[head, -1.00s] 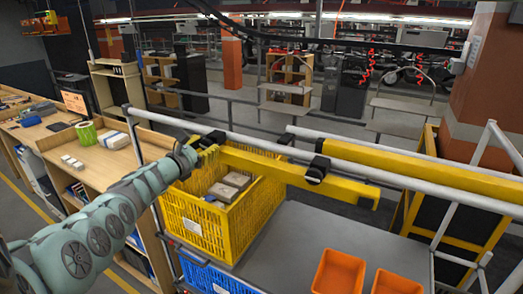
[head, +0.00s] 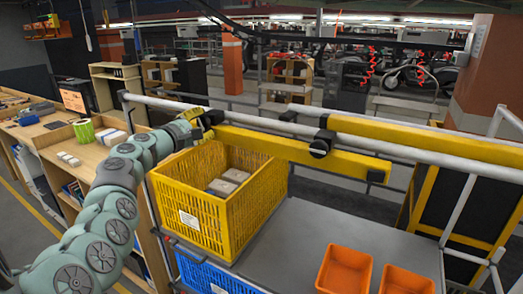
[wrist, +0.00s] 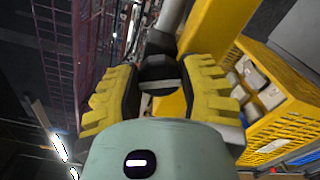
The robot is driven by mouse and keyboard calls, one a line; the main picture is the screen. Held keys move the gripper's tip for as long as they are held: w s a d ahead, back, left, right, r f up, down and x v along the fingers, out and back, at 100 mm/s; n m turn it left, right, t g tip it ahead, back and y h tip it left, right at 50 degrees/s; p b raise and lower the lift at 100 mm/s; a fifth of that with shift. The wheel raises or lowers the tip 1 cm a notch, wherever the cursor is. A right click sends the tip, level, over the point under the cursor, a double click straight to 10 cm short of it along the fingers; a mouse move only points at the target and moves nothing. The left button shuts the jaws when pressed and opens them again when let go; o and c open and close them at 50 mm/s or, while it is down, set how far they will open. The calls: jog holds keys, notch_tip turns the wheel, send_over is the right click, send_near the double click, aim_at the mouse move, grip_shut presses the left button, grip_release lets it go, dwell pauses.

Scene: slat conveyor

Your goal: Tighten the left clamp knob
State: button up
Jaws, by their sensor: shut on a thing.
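The left clamp knob (wrist: 158,72) is dark and round. In the wrist view it sits between the two yellow-padded fingers of my gripper (wrist: 160,88), which is shut on it. In the head view my gripper (head: 199,122) is at the left end of the yellow beam (head: 300,152), at the left black clamp (head: 213,117) under the grey rail. The fingers hide much of the knob there. A second black clamp with a round knob (head: 320,148) sits farther right on the beam, apart from my gripper.
A yellow crate (head: 228,212) with grey boxes stands just below my gripper. A blue crate (head: 212,277) is beneath it. Orange bins (head: 343,270) stand on the grey table (head: 320,225) at right. A wooden bench (head: 57,141) is at left.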

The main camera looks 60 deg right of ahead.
jog(key=m+b, duration=0.2)
jog(key=b, duration=0.1)
jog(key=m+b, duration=0.2)
jog(key=b, duration=0.1)
jog(key=shift+f, duration=0.3)
jog(key=shift+r+m+b, duration=0.15)
jog(key=shift+m+b, duration=0.55)
jog(key=shift+b, duration=0.05)
jog(key=shift+r, duration=0.1)
jog(key=o, duration=1.2)
jog(key=s+a, duration=0.1)
jog(key=a, duration=1.1)
